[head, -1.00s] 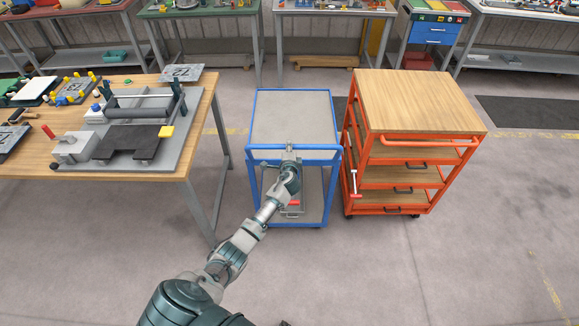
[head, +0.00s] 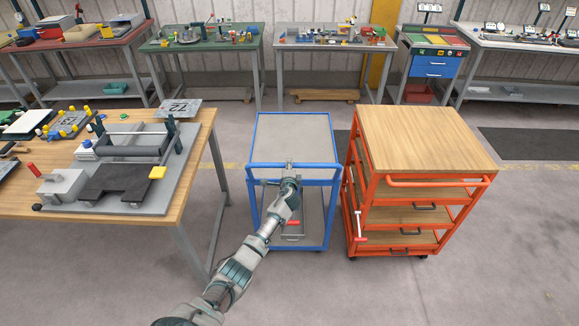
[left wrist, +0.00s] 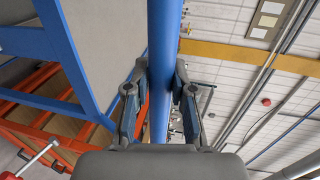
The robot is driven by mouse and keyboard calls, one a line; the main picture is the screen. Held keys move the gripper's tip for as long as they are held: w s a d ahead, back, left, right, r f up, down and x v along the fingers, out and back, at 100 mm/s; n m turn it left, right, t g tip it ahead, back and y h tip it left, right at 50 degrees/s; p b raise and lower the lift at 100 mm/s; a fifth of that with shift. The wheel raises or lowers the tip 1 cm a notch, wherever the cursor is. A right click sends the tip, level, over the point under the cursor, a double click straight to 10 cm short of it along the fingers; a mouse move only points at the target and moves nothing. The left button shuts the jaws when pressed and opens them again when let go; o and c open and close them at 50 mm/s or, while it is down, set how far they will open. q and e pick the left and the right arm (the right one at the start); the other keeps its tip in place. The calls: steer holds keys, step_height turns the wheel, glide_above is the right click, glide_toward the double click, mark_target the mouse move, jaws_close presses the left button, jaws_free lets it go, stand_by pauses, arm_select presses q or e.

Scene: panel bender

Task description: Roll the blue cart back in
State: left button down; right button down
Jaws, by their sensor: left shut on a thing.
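The blue cart (head: 293,133) has a grey top and a lower shelf. It stands between the wooden workbench and the orange cart. My left gripper (head: 291,171) is at the near side of the blue cart, shut on its push handle (head: 265,165). In the left wrist view the blue handle bar (left wrist: 163,45) runs between the two fingers of the left gripper (left wrist: 160,85). A grey item with a red part (head: 293,222) shows low on the cart, partly hidden by my arm. My right gripper is not in view.
The orange cart (head: 427,139) with a wooden top stands close on the right. The workbench (head: 205,135) with a bending fixture (head: 125,165) is on the left. Benches line the back wall. Floor behind the blue cart and in front of the orange cart is clear.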

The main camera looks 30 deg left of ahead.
arm_select(q)
steer(key=shift+w+r, duration=0.1)
steer(key=shift+r, duration=0.05)
steer(key=c, duration=1.2)
jaws_free()
steer(key=shift+o, duration=1.1)
steer(key=shift+w+a+f, duration=0.1)
steer(key=shift+w+f, duration=0.15)
steer(key=shift+w, duration=0.05)
steer(key=shift+w+a+f, duration=0.2)
steer(key=shift+w+f, duration=0.05)
steer(key=shift+s+d+r, duration=0.15)
steer(key=shift+s+r, duration=0.05)
steer(key=shift+s, duration=0.15)
steer(key=v, duration=1.1)
steer(key=shift+f, duration=0.15)
